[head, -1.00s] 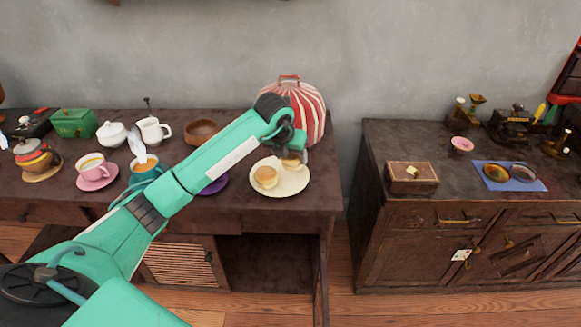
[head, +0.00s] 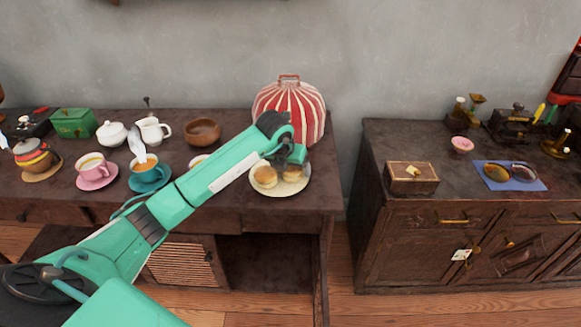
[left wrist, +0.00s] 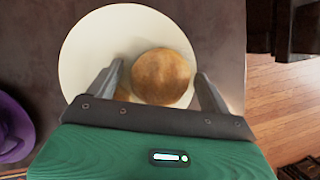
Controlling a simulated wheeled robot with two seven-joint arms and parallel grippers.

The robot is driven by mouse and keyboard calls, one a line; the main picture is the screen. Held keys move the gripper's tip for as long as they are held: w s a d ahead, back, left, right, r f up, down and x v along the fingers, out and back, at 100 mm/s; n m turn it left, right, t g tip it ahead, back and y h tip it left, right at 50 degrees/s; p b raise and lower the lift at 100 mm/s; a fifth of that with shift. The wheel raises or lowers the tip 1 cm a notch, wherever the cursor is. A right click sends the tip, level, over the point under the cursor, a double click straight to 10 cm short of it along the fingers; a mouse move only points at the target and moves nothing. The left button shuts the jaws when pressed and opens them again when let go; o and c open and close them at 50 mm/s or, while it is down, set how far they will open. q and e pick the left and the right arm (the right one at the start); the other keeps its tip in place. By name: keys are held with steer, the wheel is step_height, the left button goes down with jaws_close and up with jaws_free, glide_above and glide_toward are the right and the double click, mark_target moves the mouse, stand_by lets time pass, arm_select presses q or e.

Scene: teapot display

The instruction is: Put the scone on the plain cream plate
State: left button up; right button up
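The plain cream plate (head: 281,190) lies near the right end of the left table. Two golden round scones rest on it: one at the left (head: 265,177) and one at the right (head: 291,174), just under my left gripper (head: 292,163). In the left wrist view, one brown-topped scone (left wrist: 162,72) sits on the cream plate (left wrist: 82,52) between the spread fingers of my left gripper (left wrist: 160,72), with gaps beside it. My right gripper is not in view.
A red-and-white striped domed cover (head: 290,110) stands just behind the plate. A brown bowl (head: 202,131), a teal cup (head: 149,172) and a pink cup (head: 95,168) stand to the left. A gap separates this table from the right cabinet (head: 455,215).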

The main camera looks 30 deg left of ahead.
arm_select(q)
steer(key=shift+r, duration=0.25)
steer(key=v, duration=1.1)
steer(key=shift+s+r, duration=0.15)
steer(key=shift+r, duration=0.2)
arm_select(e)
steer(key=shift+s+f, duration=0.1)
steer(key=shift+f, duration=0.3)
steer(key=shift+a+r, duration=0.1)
